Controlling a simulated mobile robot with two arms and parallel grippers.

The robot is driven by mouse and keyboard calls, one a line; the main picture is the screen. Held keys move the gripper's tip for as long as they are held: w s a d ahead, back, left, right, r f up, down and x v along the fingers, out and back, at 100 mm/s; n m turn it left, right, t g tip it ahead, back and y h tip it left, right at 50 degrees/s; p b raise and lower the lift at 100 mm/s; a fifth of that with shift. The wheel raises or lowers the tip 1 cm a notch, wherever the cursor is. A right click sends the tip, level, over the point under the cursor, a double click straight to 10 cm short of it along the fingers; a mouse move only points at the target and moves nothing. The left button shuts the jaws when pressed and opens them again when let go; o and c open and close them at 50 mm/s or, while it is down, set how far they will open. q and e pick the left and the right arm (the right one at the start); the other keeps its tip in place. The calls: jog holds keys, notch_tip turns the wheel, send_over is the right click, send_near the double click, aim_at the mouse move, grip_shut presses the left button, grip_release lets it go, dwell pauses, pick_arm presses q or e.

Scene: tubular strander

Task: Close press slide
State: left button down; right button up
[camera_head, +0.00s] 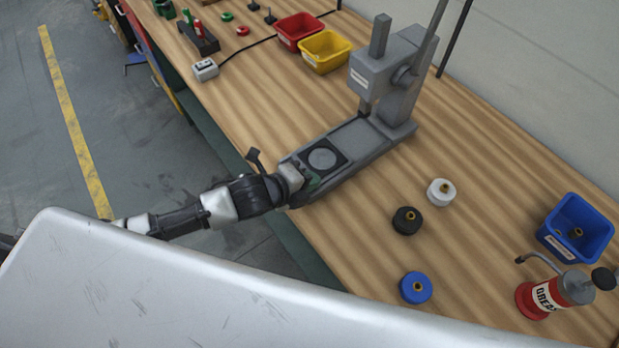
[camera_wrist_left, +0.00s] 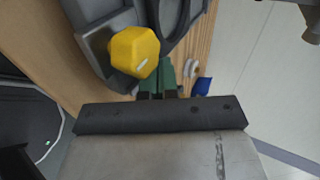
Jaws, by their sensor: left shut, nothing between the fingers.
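The grey press (camera_head: 385,75) stands on the bench, with a long flat base reaching forward from its column. The press slide, a dark square plate with a round grey disc (camera_head: 322,159), sits near the front end of that base, out from under the press head. My left gripper (camera_head: 312,181) is at the front end of the base, beside the slide. Its green fingers (camera_wrist_left: 158,82) are shut and empty in the left wrist view. A yellow faceted knob (camera_wrist_left: 135,50) shows just left of the fingertips there; I cannot tell whether they touch. My right gripper is not in view.
A black-topped (camera_head: 406,220), a white (camera_head: 441,192) and a blue round part (camera_head: 416,287) lie right of the press. A blue bin (camera_head: 576,229) and a red grease can (camera_head: 545,296) stand further right. Red (camera_head: 299,31) and yellow bins (camera_head: 325,51) stand behind.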

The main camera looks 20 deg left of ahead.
aim_at(351, 161)
pick_arm(q)
jog(key=w+d, duration=0.2)
jog(key=w, duration=0.1)
jog(key=w+d+b, duration=0.1)
jog(key=w+d, duration=0.5)
jog(key=w, duration=0.1)
jog(key=shift+w+b, duration=0.1)
jog(key=shift+b, duration=0.3)
